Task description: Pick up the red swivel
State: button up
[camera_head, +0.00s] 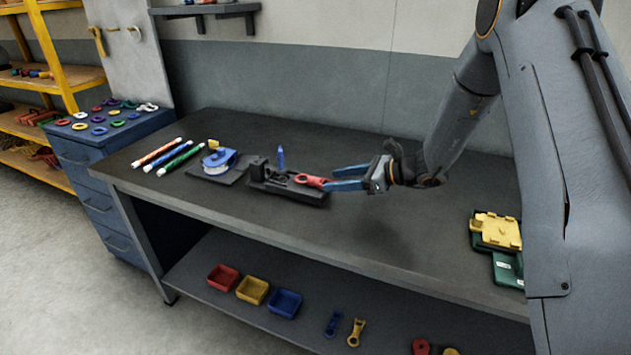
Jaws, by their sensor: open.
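The red swivel (311,180) is a small red piece with a ring-like end. It lies on the right part of a black holder (288,189) on the dark workbench. My gripper (331,178) comes in from the right, its two blue fingers pointing left at the swivel. The fingers are open, and their tips are at the swivel's right end. Whether they touch it or sit around it, I cannot tell. The swivel's right end is partly hidden by the fingertips.
A blue upright peg (281,158) stands just behind the holder. A blue tape-like roll (219,160) and several coloured sticks (168,154) lie to the left. A yellow piece on green cases (497,231) sits at the right. The bench's middle front (330,235) is clear.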

aim_at(323, 181)
jog(key=shift+p+x, duration=0.75)
jog(key=shift+x, duration=1.35)
jog(key=shift+w+d+f, duration=0.15)
grip_shut()
